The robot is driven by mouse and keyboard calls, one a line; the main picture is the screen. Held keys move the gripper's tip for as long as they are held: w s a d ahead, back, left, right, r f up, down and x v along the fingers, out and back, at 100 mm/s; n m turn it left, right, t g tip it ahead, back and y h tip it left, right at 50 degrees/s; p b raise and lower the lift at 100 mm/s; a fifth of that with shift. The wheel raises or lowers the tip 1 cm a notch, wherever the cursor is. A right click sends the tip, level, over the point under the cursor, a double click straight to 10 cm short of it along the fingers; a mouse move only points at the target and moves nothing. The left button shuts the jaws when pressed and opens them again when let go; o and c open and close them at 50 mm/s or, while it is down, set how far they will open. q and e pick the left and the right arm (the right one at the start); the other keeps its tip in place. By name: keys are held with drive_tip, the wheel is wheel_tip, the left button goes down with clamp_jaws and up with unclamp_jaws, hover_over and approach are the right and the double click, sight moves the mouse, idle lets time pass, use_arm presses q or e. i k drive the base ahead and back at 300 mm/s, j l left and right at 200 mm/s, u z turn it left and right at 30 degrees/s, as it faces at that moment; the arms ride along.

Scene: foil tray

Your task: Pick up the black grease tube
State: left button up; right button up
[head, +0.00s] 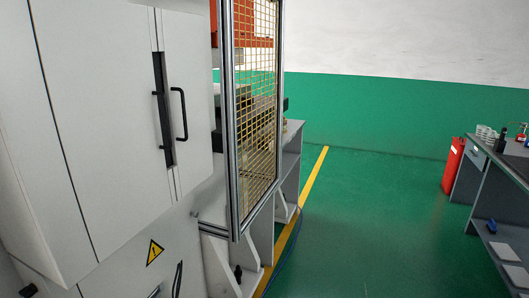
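I cannot make out a black grease tube for certain. A small dark upright item (502,136) stands on the workbench at the far right of the head view, too small and distant to identify. Neither of my grippers shows in the head view.
A large white machine cabinet (105,100) with a black handle fills the left. A yellow mesh guard (255,110) stands beside it. A grey workbench (486,182) and a red cylinder (453,165) are at right. The green floor (370,230) between is clear.

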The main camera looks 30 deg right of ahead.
sight(504, 133)
drive_tip(key=i+l+z, duration=0.15)
drive_tip(key=l+z, duration=0.3)
drive_tip(key=i+l+z, duration=0.2)
drive_tip(key=l+z, duration=0.2)
drive_tip(key=i+l+z, duration=0.25)
drive_tip(key=z, duration=0.2)
drive_tip(key=i+l+z, duration=0.75)
drive_tip(key=i, duration=0.55)
drive_tip(key=i+z, duration=0.3)
drive_tip(key=i, duration=0.55)
drive_tip(key=i+z, duration=0.15)
drive_tip(key=i, duration=0.45)
drive_tip(key=i+j+z, duration=0.1)
drive_tip(key=i, duration=0.45)
drive_tip(key=i+j+z, duration=0.15)
drive_tip(key=i, duration=0.45)
drive_tip(key=j, duration=0.1)
